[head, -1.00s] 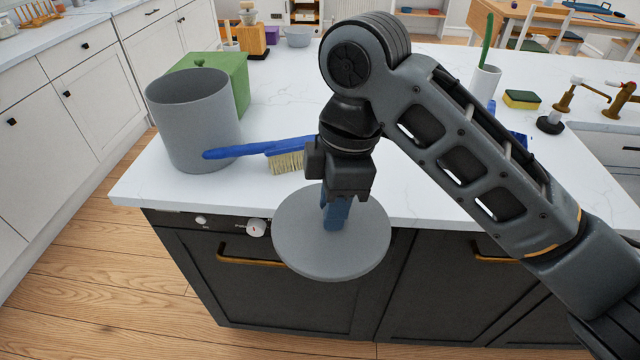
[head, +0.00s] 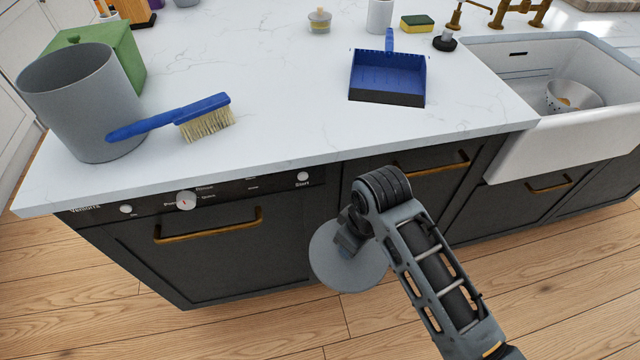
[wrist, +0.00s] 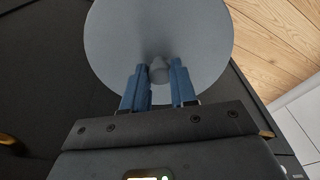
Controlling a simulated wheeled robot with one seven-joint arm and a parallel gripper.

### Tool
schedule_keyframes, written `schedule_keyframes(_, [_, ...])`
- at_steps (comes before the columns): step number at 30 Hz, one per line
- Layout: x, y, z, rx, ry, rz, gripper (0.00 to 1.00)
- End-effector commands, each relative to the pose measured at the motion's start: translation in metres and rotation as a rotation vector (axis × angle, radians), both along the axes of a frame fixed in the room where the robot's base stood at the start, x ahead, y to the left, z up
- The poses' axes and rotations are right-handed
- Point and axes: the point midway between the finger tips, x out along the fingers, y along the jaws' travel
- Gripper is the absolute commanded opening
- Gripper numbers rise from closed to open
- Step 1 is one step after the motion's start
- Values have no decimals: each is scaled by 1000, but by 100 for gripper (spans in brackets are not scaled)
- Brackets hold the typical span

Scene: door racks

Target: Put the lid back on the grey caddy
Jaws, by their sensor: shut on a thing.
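The grey caddy (head: 88,105) stands upright and open-topped at the left end of the white worktop. The round grey lid (head: 335,270) is in my gripper (head: 346,246), in front of the dark cabinet fronts and below the worktop's edge. In the wrist view the blue fingers of my gripper (wrist: 159,82) are shut on the knob at the centre of the lid (wrist: 160,30). The lid is well to the right of the caddy and apart from it.
A blue brush (head: 180,120) lies right of the caddy, its handle end close in front of it. A green box (head: 115,55) stands behind the caddy. A blue dustpan (head: 388,78) lies further right, before the white sink (head: 560,135). The worktop between brush and dustpan is clear.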

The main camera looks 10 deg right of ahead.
Motion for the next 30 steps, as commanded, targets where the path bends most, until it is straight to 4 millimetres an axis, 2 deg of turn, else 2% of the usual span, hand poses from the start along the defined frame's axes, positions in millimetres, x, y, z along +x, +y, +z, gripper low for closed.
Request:
schedule_keyframes(1, [-7, -12, -23, 2, 13, -91, 0])
schedule_keyframes(3, [-12, -27, -51, -5, 18, -204, 0])
schedule_keyframes(9, [-29, -66, -117, -19, 25, -474, 0])
schedule_keyframes(12, [-36, -82, -142, -21, 24, -583, 0])
schedule_keyframes(15, [-37, -87, -151, -19, 20, -626, 0])
schedule_keyframes(30, [-36, -88, -150, -18, 20, -629, 0])
